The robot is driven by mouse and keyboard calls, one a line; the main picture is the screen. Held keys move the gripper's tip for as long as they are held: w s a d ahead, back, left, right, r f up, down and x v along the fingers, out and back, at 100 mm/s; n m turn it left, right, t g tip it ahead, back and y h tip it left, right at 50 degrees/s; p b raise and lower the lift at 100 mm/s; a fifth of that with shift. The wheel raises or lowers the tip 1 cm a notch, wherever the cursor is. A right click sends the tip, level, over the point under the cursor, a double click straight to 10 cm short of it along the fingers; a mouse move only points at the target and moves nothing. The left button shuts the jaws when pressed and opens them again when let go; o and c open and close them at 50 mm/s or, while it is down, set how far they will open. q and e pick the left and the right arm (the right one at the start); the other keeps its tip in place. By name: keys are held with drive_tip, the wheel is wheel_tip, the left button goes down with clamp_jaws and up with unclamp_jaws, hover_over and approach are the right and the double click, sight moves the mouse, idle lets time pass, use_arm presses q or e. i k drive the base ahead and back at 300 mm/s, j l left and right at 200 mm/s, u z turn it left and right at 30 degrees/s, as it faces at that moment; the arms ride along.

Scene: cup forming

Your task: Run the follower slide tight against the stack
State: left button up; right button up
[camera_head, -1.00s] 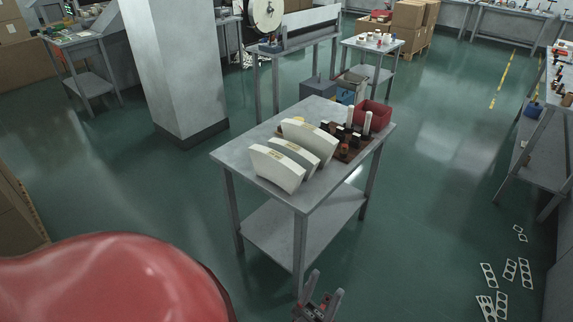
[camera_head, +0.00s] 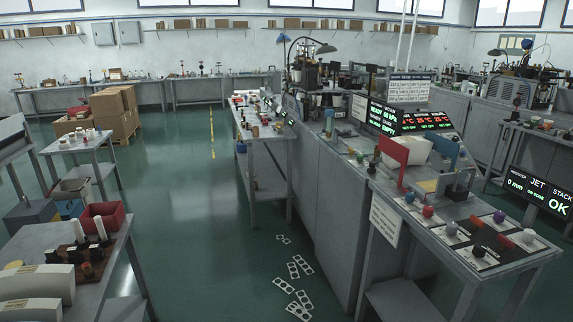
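Neither of my grippers shows in the head view now. On the machine bench at right stands an upright red plate (camera_head: 397,154), with a blue plate (camera_head: 446,149) to its right. A pale rounded piece (camera_head: 418,150) sits between them; I cannot tell if it touches either plate. I cannot tell for sure which part is the follower slide. White, thick curved stacks (camera_head: 38,284) lie on the small table at lower left, partly cut off by the frame edge. A small display at far right (camera_head: 538,192) reads "JET", "0 mm", "STACK OK".
Colored knobs (camera_head: 450,229) line the front of the machine bench (camera_head: 508,257). Black displays (camera_head: 427,122) stand behind. A red bin (camera_head: 103,215) is on the left table. Loose white blanks (camera_head: 300,266) lie on the floor in the aisle, which is otherwise largely clear.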

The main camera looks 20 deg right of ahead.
sight(450, 185)
drive_tip(key=i+z, duration=0.15)
drive_tip(key=i, duration=0.6)
drive_tip(key=i+z, duration=0.1)
drive_tip(key=i, duration=0.7)
drive_tip(key=i+j+z, duration=0.15)
drive_tip(key=i, duration=0.6)
drive_tip(key=i+j+z, duration=0.1)
drive_tip(key=i+z, duration=0.2)
drive_tip(key=z, duration=0.15)
drive_tip(key=i+j+z, duration=0.2)
drive_tip(key=z, duration=0.2)
drive_tip(key=i+j+z, duration=0.3)
drive_tip(key=z, duration=0.15)
drive_tip(key=i+j+z, duration=0.25)
drive_tip(key=j+z, duration=0.2)
drive_tip(key=i+j+z, duration=0.15)
drive_tip(key=j+z, duration=0.7)
drive_tip(key=i+l, duration=0.05)
